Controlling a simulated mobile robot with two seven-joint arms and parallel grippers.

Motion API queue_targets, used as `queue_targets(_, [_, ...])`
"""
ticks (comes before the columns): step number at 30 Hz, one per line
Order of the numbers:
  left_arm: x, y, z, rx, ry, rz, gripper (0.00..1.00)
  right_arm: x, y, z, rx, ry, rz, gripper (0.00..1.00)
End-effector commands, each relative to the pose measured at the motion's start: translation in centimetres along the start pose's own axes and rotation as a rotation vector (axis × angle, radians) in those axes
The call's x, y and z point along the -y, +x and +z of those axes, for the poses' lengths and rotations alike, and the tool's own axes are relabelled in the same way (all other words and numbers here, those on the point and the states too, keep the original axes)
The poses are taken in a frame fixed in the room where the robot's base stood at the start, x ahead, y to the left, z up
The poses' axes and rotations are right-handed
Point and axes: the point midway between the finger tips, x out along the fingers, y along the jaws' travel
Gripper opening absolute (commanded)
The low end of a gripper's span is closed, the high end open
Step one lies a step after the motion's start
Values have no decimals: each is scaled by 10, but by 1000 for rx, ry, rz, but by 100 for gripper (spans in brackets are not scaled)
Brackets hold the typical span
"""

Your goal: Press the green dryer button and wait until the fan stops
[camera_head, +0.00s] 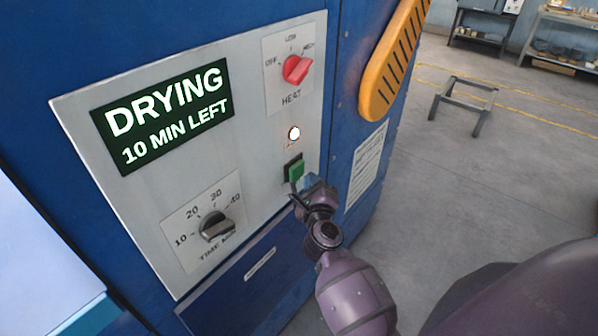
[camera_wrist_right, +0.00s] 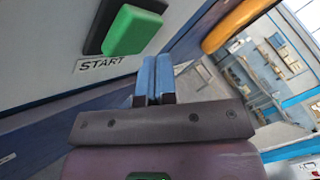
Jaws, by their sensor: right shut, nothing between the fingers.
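The green button (camera_head: 296,172) sits on the light control panel, low at its right side. In the right wrist view the green button (camera_wrist_right: 132,31) stands out from a dark base above the word START. My right gripper (camera_head: 297,190) is just below and in front of the button, its fingers shut and empty. In the right wrist view the blue fingertips (camera_wrist_right: 154,62) are together, below and right of the button; a gap seems to show between them and it. The display (camera_head: 165,112) reads DRYING, 10 MIN LEFT. My left gripper is not in view. No fan is visible.
A lit lamp (camera_head: 293,133) is above the button. A red heat knob (camera_head: 296,69) is higher, pointing towards its right-hand mark. A black time knob (camera_head: 216,227) is lower left. An orange handle (camera_head: 392,62) juts out at the right.

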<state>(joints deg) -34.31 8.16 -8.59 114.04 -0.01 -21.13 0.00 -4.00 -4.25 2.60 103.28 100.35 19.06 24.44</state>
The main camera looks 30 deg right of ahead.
Motion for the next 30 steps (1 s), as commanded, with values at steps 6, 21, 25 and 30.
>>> queue_targets(6, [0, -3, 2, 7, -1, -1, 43, 3, -3, -3, -1, -1, 0, 0])
queue_targets(21, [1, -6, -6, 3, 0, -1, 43, 23, -31, -23, -1, -1, -1, 0])
queue_targets(25, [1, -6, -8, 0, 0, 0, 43, 25, -34, -25, 0, 0, 0, 0])
queue_targets(30, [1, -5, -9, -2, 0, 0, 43, 25, -35, -25, 0, 1, 0, 0])
